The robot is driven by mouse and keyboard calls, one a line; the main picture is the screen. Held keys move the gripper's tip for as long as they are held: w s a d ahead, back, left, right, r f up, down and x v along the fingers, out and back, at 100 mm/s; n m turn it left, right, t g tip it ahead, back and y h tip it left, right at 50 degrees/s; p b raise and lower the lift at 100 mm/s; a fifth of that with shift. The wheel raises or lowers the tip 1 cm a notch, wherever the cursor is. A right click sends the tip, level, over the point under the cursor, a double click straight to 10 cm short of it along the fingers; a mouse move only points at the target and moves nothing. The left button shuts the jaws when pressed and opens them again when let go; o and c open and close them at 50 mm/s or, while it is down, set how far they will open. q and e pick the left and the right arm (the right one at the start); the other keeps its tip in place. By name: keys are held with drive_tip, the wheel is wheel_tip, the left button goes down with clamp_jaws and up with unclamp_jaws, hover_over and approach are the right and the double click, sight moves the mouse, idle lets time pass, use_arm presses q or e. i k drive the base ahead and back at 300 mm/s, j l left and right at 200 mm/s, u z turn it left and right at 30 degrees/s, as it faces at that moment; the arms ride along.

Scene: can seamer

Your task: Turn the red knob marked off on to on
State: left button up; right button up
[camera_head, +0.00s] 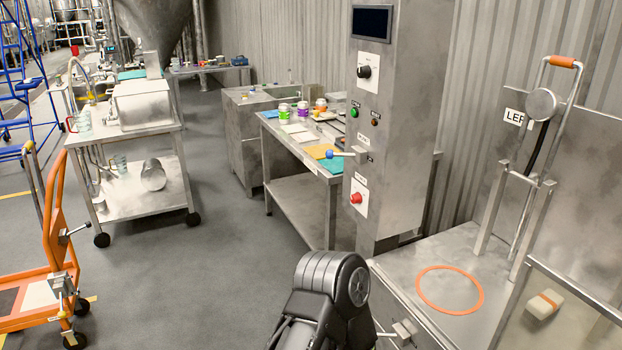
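The red knob (356,198) sits on a white plate (359,208) low on the front of the grey steel column (396,140). A small label is above it, too small to read, so I cannot tell which way the knob is turned. Nothing is touching the knob. A dark ribbed part of my own arm rises at the bottom middle, below the knob and apart from it. Neither of my grippers shows in the view.
Above the knob are a lever with a blue ball (329,154), small buttons (354,112) and a black knob (364,71). The steel bench (425,257) with an orange ring (449,290) is at right. A work table (305,160) stands behind left; open floor (215,270) lies left.

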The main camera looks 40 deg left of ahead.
sight(355, 198)
drive_tip(key=i+j, duration=0.1)
drive_tip(key=j, duration=0.65)
drive_tip(key=i+j, duration=0.1)
drive_tip(key=j, duration=0.65)
drive_tip(key=i+j, duration=0.1)
drive_tip(key=j, duration=0.65)
